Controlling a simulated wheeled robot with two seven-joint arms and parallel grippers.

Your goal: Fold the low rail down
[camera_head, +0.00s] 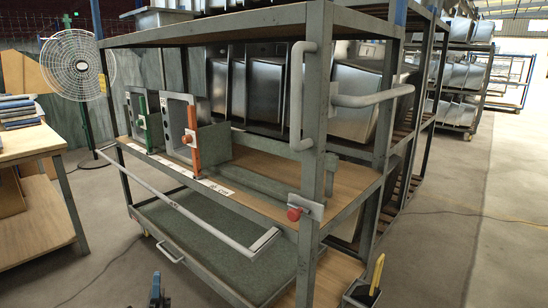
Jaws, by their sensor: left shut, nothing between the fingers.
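The low rail (185,207) is a long thin grey bar along the front of the metal rack, below the middle shelf. It slants from the rack's left post down toward the right. A short end arm (263,239) joins its near end to the rack side. The rail stands out in front of the rack, above the green-grey lower tray. My left gripper (155,291), dark with blue parts, is at the bottom edge, below and apart from the rail. It is shut and empty. My right gripper is not in view.
A red knob (293,214) sits on a plate at the rack's right post. Green and orange upright levers (193,140) stand on the middle shelf. A wooden table (32,146) and a fan (72,65) are at left. A yellow-handled item (377,273) sits in a holder at lower right.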

